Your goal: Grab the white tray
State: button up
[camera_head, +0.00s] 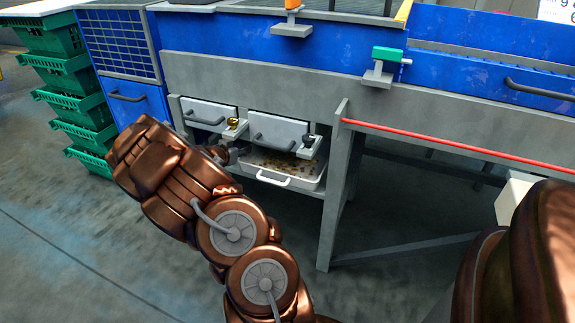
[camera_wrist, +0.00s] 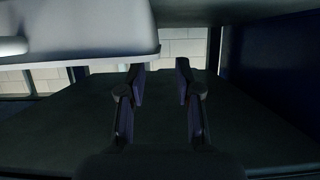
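The white tray (camera_head: 314,184) sits low under the machine in the head view, with brown bits in it and a pale handle (camera_head: 273,179) on its front. A rounded white body, which looks like the tray (camera_wrist: 95,30), fills the upper left of the wrist view, with a pale handle-like bar (camera_wrist: 12,46) at the left edge. My gripper (camera_wrist: 160,68) is open, with nothing between its two dark fingers. The fingertips lie just beside the white body's edge; I cannot tell whether they touch. In the head view my gripper (camera_head: 228,153) is partly hidden, left of the tray.
Two grey drawers (camera_head: 278,132) with handles and latches sit above the tray. A grey support leg (camera_head: 336,190) stands close to its right. Green crates (camera_head: 70,75) are stacked at the left. The floor in front is clear.

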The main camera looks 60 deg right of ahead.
jog(key=shift+s+d+f+b, duration=0.15)
jog(key=shift+d+f+b, duration=0.35)
jog(key=shift+d, duration=0.2)
jog(key=shift+s+d+f+b, duration=0.1)
jog(key=shift+d+f+b, duration=0.25)
jog(key=shift+d+b, duration=0.25)
jog(key=shift+b+x, duration=0.3)
jog(key=shift+x, duration=0.9)
jog(key=shift+r, duration=0.1)
grip_shut()
